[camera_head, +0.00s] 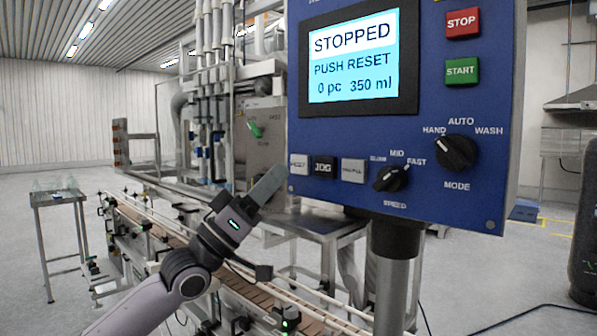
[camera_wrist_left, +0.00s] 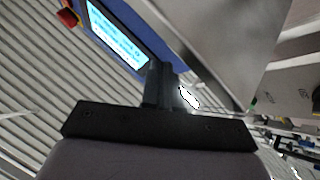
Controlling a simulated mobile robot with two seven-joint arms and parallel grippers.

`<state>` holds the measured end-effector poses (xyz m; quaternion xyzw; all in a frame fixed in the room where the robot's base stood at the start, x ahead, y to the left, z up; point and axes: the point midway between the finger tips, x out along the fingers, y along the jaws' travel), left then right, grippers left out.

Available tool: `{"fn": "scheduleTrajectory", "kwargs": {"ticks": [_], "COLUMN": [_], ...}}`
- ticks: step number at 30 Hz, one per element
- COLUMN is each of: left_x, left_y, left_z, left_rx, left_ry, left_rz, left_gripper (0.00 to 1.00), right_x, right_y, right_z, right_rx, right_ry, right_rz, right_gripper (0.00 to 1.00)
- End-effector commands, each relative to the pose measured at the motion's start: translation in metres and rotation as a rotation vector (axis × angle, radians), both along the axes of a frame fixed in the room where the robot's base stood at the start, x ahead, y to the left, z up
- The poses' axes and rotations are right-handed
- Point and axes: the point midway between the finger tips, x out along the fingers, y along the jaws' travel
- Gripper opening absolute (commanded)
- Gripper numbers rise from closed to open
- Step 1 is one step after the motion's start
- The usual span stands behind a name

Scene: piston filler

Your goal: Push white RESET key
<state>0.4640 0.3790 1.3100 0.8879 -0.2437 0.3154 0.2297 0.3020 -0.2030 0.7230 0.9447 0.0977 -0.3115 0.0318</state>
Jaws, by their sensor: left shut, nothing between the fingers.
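The white RESET key (camera_head: 299,165) is the leftmost of three keys below the screen on the blue control panel (camera_head: 440,110). Its label is small and blurred. The screen (camera_head: 352,55) reads STOPPED, PUSH RESET, 0 pc 350 ml. My left gripper (camera_head: 276,176) is shut and empty, its tip just left of and slightly below the RESET key. I cannot tell whether it touches the panel. In the left wrist view, the shut fingers (camera_wrist_left: 160,84) point toward the panel, below its lit screen (camera_wrist_left: 117,36). I cannot clearly make out the key there. My right gripper is not in view.
Beside RESET are a black JOG key (camera_head: 324,167) and a grey key (camera_head: 354,171). The SPEED knob (camera_head: 391,178), MODE knob (camera_head: 456,152), red STOP (camera_head: 463,23) and green START (camera_head: 461,71) are farther right. A conveyor (camera_head: 260,295) runs below the arm.

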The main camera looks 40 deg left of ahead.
Motion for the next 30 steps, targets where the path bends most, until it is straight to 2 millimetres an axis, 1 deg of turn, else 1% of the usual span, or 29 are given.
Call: {"fn": "scheduleTrajectory", "kwargs": {"ticks": [1,3,9,30], "left_x": [-0.006,-0.013,-0.025,-0.026], "left_y": [0.001,0.002,0.003,0.004], "left_z": [-0.003,-0.002,0.002,0.005], "left_rx": [-0.001,0.0,0.003,0.002], "left_ry": [-0.002,-0.004,-0.008,-0.014], "left_rz": [0.0,0.002,0.004,0.007], "left_gripper": [0.0,0.0,0.0,0.0], "right_x": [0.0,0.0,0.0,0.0], "right_y": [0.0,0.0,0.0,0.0], "right_z": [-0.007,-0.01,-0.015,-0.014], "right_rx": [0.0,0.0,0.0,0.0], "right_ry": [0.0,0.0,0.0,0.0], "right_rz": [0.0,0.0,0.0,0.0], "right_gripper": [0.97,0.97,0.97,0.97]}}
